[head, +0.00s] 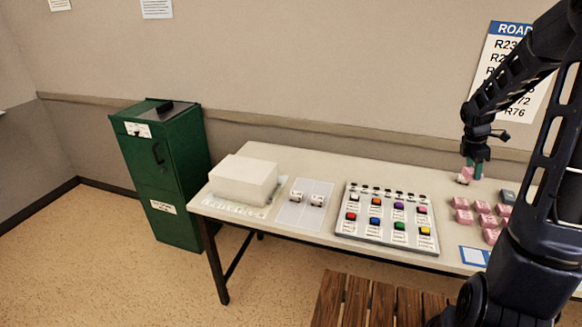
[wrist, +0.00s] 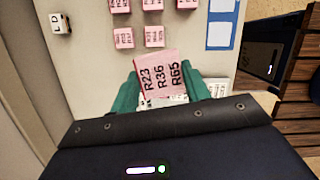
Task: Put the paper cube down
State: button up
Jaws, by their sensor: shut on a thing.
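The pink paper cube (wrist: 160,75) is between the teal fingers of my gripper (wrist: 162,88) in the wrist view. Its face towards the camera reads R23, R36, R65, and it sits slightly turned. In the head view my gripper (head: 474,170) is over the far right part of the table (head: 330,165), with the pink cube (head: 467,173) showing at its fingertips. The fingers are shut on it. I cannot tell whether its underside touches the table.
Several other pink cubes (head: 483,207) stand right of the button panel (head: 388,218); they also show in the wrist view (wrist: 154,37). A small white cube marked D (wrist: 60,23) is nearby. Blue-edged cards (head: 474,256) lie at the front. A white block (head: 243,180) is left.

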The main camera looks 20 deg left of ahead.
jog(key=w+a+r+n+t, duration=0.1)
jog(key=w+a+r+n, duration=0.15)
jog(key=w+a, duration=0.55)
jog(key=w+a+r+n, duration=0.1)
jog(key=w+a+n, duration=0.25)
jog(key=a, duration=0.75)
jog(key=w+a+r+n+t+y, duration=0.1)
jog(key=w+a+r+n, duration=0.1)
jog(key=a, duration=1.1)
jog(key=w+a+r+n+y, duration=0.1)
jog(key=w+a+n, duration=0.2)
jog(key=a, duration=0.9)
notch_tip(320, 180, up, 4)
jog(key=n+y, duration=0.2)
jog(key=n, duration=0.7)
send_over(240, 162)
jog(key=s, duration=0.1)
jog(key=f, duration=1.9)
jog(key=shift+s+d+f, duration=0.15)
jog(key=shift+d+f, duration=0.05)
jog(key=shift+f, duration=0.15)
jog(key=shift+f, duration=0.1)
jog(key=o, duration=1)
